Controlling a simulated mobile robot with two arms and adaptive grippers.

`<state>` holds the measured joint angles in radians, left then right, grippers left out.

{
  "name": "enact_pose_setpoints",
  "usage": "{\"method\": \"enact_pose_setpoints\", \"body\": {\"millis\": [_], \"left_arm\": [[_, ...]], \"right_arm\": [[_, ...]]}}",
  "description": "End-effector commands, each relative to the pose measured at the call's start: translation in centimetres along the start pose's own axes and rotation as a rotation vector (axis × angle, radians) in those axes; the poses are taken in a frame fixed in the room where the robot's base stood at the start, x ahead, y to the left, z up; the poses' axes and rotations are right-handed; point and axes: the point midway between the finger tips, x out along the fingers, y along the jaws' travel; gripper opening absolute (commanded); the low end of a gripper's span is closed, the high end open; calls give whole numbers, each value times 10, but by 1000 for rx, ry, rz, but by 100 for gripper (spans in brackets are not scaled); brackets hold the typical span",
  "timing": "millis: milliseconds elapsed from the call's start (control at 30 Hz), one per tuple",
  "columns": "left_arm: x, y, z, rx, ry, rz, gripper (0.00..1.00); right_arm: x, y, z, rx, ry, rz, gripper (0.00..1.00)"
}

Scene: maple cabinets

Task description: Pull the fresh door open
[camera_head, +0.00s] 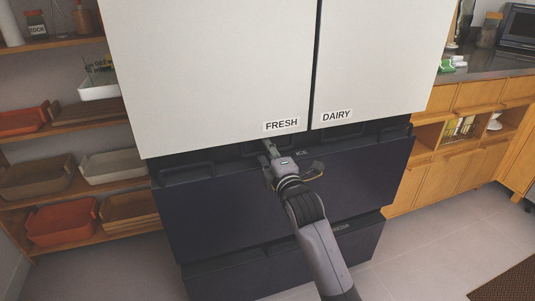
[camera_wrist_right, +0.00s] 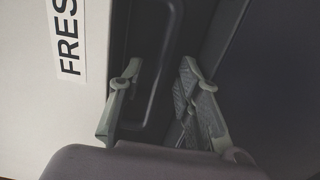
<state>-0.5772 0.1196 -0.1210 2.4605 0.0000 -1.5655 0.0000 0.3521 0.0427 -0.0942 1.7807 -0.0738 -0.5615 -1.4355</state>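The fresh door (camera_head: 215,75) is the large pale upper-left fridge door, labelled FRESH at its lower right corner. It looks shut, level with the dairy door (camera_head: 375,55) to its right. My right gripper (camera_head: 269,149) is at the fresh door's bottom edge, just below the label. In the right wrist view the fresh door (camera_wrist_right: 35,120) fills the left side. There the right gripper (camera_wrist_right: 160,78) is open, its two fingers apart with a dark recessed handle (camera_wrist_right: 150,50) behind and between them. I cannot tell whether a finger touches it. My left gripper is not in view.
Dark drawers, the upper one (camera_head: 230,215) marked ICE, lie below the doors. Shelves with trays (camera_head: 62,221) stand at left. A wooden cabinet (camera_head: 440,180) and counter stand at right. The floor (camera_head: 425,245) is clear at lower right, with a mat (camera_head: 510,285) in the corner.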

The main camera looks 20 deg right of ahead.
Motion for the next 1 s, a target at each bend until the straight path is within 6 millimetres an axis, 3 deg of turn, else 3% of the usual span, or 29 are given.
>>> {"method": "enact_pose_setpoints", "body": {"millis": [367,833,1000], "left_arm": [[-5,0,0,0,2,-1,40],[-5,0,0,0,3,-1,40],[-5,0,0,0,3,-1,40]], "right_arm": [[8,0,0,-1,0,1,32],[7,0,0,0,0,0,2],[7,0,0,-1,0,0,0]]}}
